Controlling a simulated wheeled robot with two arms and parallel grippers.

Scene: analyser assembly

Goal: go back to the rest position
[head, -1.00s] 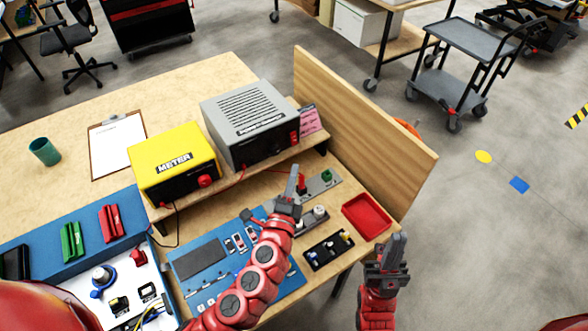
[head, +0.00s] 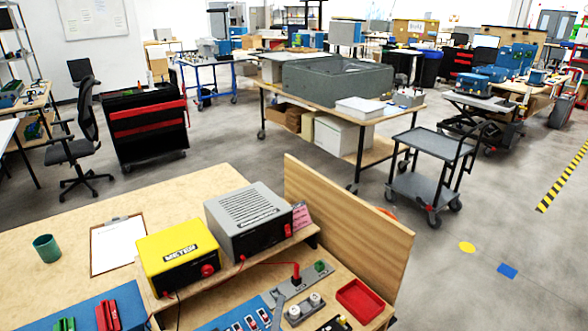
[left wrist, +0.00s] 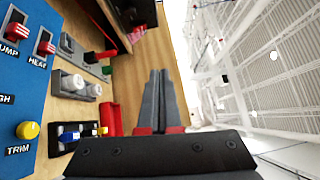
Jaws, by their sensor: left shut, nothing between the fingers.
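My right gripper is not in the head view.
The yellow meter (head: 178,257) and a grey box (head: 248,220) stand on the raised shelf. A red tray (head: 360,301) lies near the table's right edge, by the upright wooden board (head: 345,215). A grey cart (head: 430,165) stands beyond, with open floor around it.

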